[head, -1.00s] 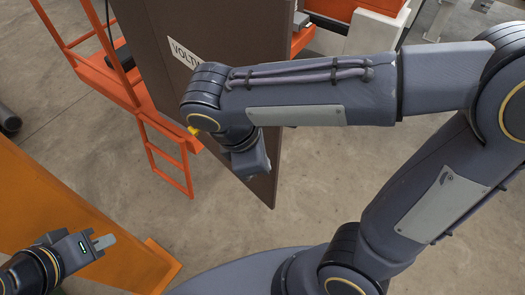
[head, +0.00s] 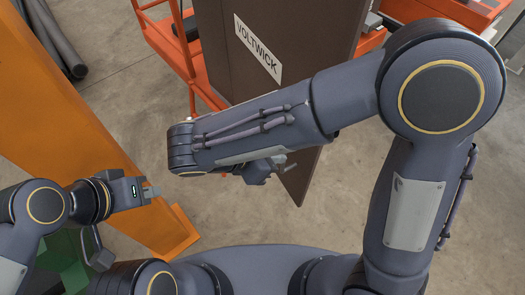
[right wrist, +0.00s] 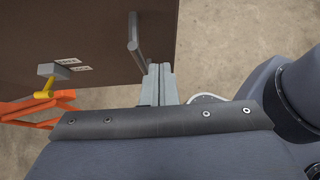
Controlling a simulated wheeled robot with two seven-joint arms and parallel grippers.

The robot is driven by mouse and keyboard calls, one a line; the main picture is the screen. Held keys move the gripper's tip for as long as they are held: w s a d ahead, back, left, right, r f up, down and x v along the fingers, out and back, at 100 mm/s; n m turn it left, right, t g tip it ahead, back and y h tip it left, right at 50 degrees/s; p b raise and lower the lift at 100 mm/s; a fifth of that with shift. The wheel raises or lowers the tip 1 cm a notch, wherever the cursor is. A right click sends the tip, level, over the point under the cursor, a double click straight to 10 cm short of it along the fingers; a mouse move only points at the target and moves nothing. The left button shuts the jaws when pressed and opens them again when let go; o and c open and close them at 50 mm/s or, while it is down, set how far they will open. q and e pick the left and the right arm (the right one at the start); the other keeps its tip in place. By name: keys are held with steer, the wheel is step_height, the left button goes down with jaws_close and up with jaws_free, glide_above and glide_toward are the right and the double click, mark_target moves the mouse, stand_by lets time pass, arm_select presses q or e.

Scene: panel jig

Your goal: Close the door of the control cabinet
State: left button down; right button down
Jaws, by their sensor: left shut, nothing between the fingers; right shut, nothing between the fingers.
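The cabinet door (head: 318,40) is a tall brown panel with a white VOLTWICK label (head: 258,50), standing swung out in the head view. Its brown face fills the upper left of the right wrist view (right wrist: 85,40), with a grey bar handle (right wrist: 133,36) and a yellow-handled latch (right wrist: 45,85). My right gripper (head: 283,162) is shut and empty beside the door's lower part, partly hidden by my forearm. In the right wrist view its fingers (right wrist: 158,85) are together close below the bar handle; I cannot tell whether they touch. My left gripper (head: 152,192) is shut and empty, away from the door.
An orange panel (head: 75,120) stands at the left, near my left gripper. An orange step frame (head: 190,65) is behind the door, and dark pipes (head: 52,35) lie at the upper left. Bare concrete floor (head: 130,95) shows between them.

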mark_target(308, 151)
steer(key=d, duration=0.1)
steer(key=w+d+f, duration=0.1)
steer(key=d, duration=0.1)
steer(key=w+d, duration=0.1)
steer(key=shift+w+d+f, duration=0.1)
steer(key=shift+d+f, duration=0.25)
steer(key=shift+f, duration=0.05)
steer(key=shift+w+d+p, duration=0.25)
steer(key=shift+d+p, duration=0.05)
steer(key=shift+d, duration=0.1)
